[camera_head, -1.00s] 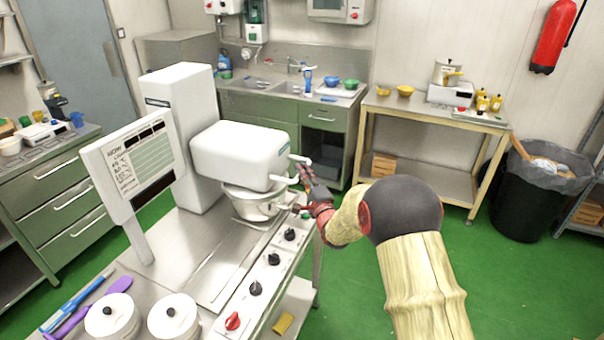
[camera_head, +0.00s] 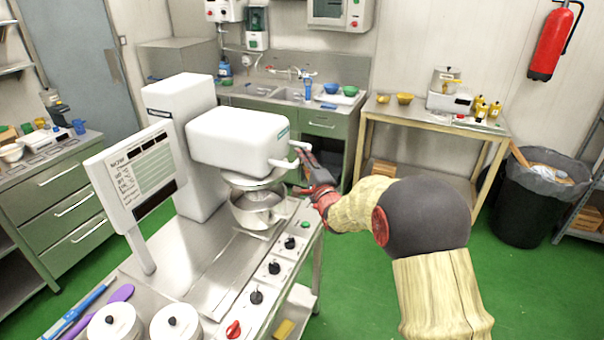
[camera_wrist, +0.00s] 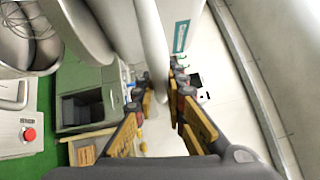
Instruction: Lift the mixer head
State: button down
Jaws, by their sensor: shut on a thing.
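The mixer head (camera_head: 238,140) is a white rounded block on the tall white mixer column (camera_head: 183,135). It sits raised, with a gap between its round underside cover and the steel bowl (camera_head: 258,209) below. A white bar handle (camera_head: 279,162) sticks out from the head's right end. My gripper (camera_head: 302,156) is shut on this handle at the head's right side. In the wrist view, the pale handle bar (camera_wrist: 152,45) runs down between my gripper's two fingers (camera_wrist: 155,92). The exact contact is partly hidden.
A sign panel (camera_head: 133,178) stands left of the mixer. Two white lidded pots (camera_head: 176,323) stand at the near end. A wooden table (camera_head: 425,115) and a black bin (camera_head: 530,200) stand to the right.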

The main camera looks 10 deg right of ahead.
notch_tip(320, 180, up, 7)
jog(key=shift+f+p, duration=0.1)
jog(key=shift+p, duration=0.6)
jog(key=shift+f, duration=0.15)
jog(key=c, duration=1.8)
grip_release()
jog(key=shift+s, duration=0.1)
jog(key=s, duration=0.4)
jog(key=s+d+f, duration=0.1)
jog(key=s, duration=0.6)
jog(key=shift+s+d+f, duration=0.25)
jog(key=shift+s+d, duration=0.05)
jog(key=shift+d, duration=0.1)
